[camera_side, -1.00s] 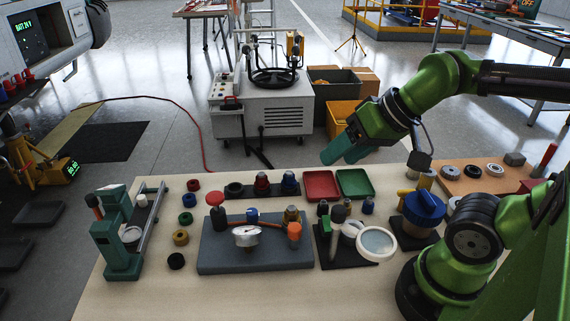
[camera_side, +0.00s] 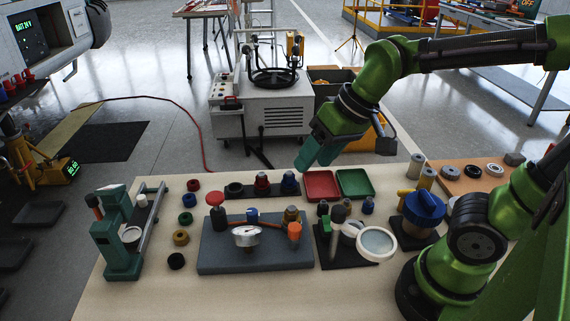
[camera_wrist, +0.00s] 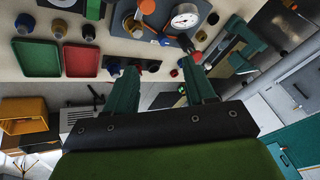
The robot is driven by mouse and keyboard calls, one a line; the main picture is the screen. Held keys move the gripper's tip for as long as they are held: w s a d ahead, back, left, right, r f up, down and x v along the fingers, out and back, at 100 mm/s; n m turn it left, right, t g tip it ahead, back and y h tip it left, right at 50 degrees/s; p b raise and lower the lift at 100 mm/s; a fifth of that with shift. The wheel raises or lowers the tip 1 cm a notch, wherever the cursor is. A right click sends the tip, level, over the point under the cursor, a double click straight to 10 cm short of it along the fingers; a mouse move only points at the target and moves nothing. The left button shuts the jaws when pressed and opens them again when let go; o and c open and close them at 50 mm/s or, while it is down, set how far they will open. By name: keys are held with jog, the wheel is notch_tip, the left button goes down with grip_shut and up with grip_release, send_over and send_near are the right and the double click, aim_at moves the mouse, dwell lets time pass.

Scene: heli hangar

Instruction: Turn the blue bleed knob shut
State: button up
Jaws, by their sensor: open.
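The blue bleed knob (camera_side: 252,215) stands on the grey-blue base plate (camera_side: 222,262), behind the round white gauge (camera_side: 247,236). A red mushroom knob (camera_side: 215,198) stands to its left and an orange-capped handle (camera_side: 294,231) to its right. In the wrist view the blue knob (camera_wrist: 165,42) shows small near the top, beside the gauge (camera_wrist: 186,16). My gripper (camera_side: 307,164) is open and empty. Its teal fingers hang above the back edge of the bench, behind and right of the knob, clear of it. The knob's turn position is too small to tell.
A rack with red and blue caps (camera_side: 262,186) stands behind the plate. Red (camera_side: 320,185) and green (camera_side: 355,183) trays lie to its right. A magnifier stand (camera_side: 376,243) and a blue-topped device (camera_side: 424,207) stand further right. The bench front is clear.

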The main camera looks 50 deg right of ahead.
aim_at(252, 211)
jog(key=w+a+f+n+g+h, duration=0.1)
jog(key=w+a+n+g, duration=0.1)
jog(key=w+n, duration=0.5)
jog(key=w+a+f+n+g+h, duration=0.1)
jog(key=w+a+n+g+h, duration=0.15)
jog(key=w+n, duration=0.4)
jog(key=shift+m+y, duration=0.25)
jog(key=shift+y, duration=0.2)
jog(key=f, duration=1.6)
jog(key=shift+w+d+f, duration=0.1)
jog(key=shift+w+f, duration=0.05)
jog(key=shift+w, duration=0.05)
grip_shut()
